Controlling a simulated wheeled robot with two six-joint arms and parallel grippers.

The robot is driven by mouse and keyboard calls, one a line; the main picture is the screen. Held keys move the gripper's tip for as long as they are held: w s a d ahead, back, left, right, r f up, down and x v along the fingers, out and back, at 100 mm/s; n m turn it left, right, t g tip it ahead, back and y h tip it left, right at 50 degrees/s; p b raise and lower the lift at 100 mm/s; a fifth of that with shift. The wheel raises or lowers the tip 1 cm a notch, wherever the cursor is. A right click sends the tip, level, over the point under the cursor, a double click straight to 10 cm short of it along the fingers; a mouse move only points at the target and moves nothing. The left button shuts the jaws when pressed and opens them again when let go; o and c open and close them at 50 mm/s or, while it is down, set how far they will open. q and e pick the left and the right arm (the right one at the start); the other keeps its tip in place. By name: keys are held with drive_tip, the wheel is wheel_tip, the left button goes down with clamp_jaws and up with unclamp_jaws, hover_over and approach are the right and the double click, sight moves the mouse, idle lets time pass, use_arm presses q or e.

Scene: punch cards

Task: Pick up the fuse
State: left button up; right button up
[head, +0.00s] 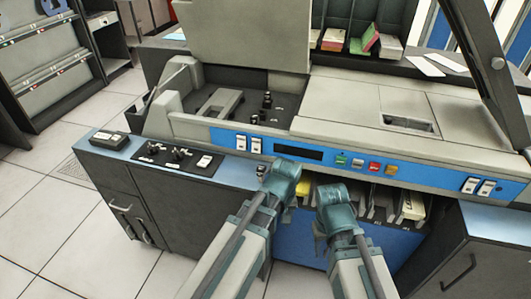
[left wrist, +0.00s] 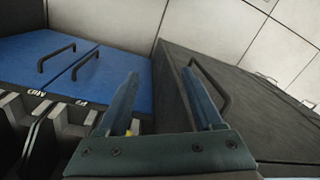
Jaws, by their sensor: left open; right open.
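No fuse can be made out for certain. A small dark and pale piece (head: 261,170) stands on the blue front ledge, just left of my left gripper; I cannot tell whether it is the fuse. My left gripper (head: 283,175) is at the ledge's front edge, its fingertips unclear in the head view. In the left wrist view its two fingers (left wrist: 162,75) are apart with nothing held between them. My right gripper (head: 335,205) is open, to the right and lower, in front of the card pockets; its fingers are hard to see.
The grey and blue card machine (head: 350,110) fills the middle. A black switch panel (head: 178,155) and a small black box (head: 108,140) sit on the left ledge. Blue doors with handles (left wrist: 30,58) and a dark cabinet (left wrist: 235,85) show in the left wrist view. Floor is clear at left.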

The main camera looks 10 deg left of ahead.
sight(261, 167)
use_arm(q)
drive_tip(key=w+a+r+n+p, duration=0.3)
drive_tip(key=r+n+p, duration=0.1)
drive_tip(key=r+p, duration=0.45)
drive_tip(key=w+a+r+n+p, duration=0.2)
drive_tip(key=r+n+p, duration=0.3)
drive_tip(key=r+p, duration=0.4)
drive_tip(key=w+a+r+n+p, duration=0.35)
drive_tip(key=r+p, duration=0.35)
drive_tip(key=r, duration=0.3)
drive_tip(key=shift+n+h, duration=0.25)
drive_tip(key=shift+h, duration=0.15)
drive_tip(key=f+b, duration=0.2)
drive_tip(key=f, duration=0.1)
drive_tip(key=f+b, duration=0.3)
drive_tip(key=d+f+b, duration=0.1)
drive_tip(key=f+b, duration=0.2)
drive_tip(key=shift+s, duration=0.15)
drive_tip(key=shift+b, duration=0.3)
drive_tip(key=f+b, duration=0.5)
drive_tip(key=shift+d+f, duration=0.2)
drive_tip(key=shift+r, duration=0.1)
drive_tip(key=shift+c, duration=0.3)
clamp_jaws()
